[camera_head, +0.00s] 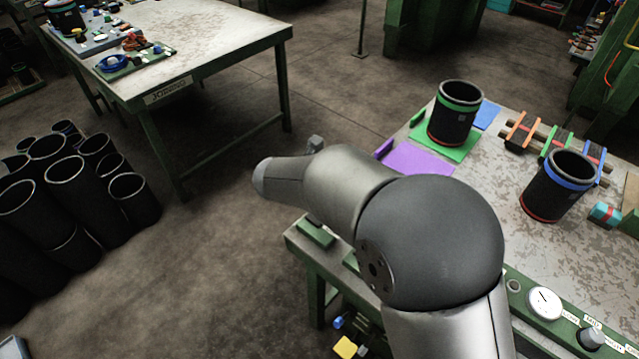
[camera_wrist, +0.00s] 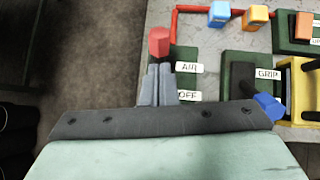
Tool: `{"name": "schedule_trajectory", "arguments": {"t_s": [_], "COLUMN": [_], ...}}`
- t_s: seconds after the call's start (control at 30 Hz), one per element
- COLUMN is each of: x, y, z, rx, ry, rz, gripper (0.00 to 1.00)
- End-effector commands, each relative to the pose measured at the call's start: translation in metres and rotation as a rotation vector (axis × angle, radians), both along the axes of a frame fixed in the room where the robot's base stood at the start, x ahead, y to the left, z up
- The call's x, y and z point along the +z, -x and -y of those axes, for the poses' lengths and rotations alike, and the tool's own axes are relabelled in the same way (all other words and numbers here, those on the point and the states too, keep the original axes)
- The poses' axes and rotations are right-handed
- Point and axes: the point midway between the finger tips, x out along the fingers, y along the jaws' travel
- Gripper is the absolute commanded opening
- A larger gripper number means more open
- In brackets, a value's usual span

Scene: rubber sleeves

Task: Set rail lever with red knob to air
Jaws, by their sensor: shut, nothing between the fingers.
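The red knob (camera_wrist: 160,42) shows in the wrist view at the upper middle, level with or a little above the AIR label (camera_wrist: 188,67). The OFF label (camera_wrist: 189,96) is below AIR on the same green plate (camera_wrist: 186,54). My gripper (camera_wrist: 158,70) is shut and empty, with its fingertips just below the red knob in the picture. I cannot tell whether they touch the knob or its lever. The lever's shaft is hidden behind the fingers. In the head view my arm covers this area, and neither the red knob nor my gripper can be made out.
Right of the labels, a blue knob (camera_wrist: 268,106) stands by a GRIP label (camera_wrist: 268,74) and a yellow bracket (camera_wrist: 300,88).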

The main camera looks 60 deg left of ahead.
Motion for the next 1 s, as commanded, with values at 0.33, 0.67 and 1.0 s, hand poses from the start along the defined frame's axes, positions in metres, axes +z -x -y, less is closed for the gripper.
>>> {"name": "schedule_trajectory", "arguments": {"t_s": [0.33,0.67,1.0], "x": [0.07,0.103,0.104], "y": [0.018,0.026,0.026], "z": [0.016,0.021,0.022], "rx": [-0.007,-0.004,-0.004], "ry": [-0.005,0.0,0.0], "rz": [0.0,0.0,0.0], "gripper": [0.0,0.0,0.0]}}
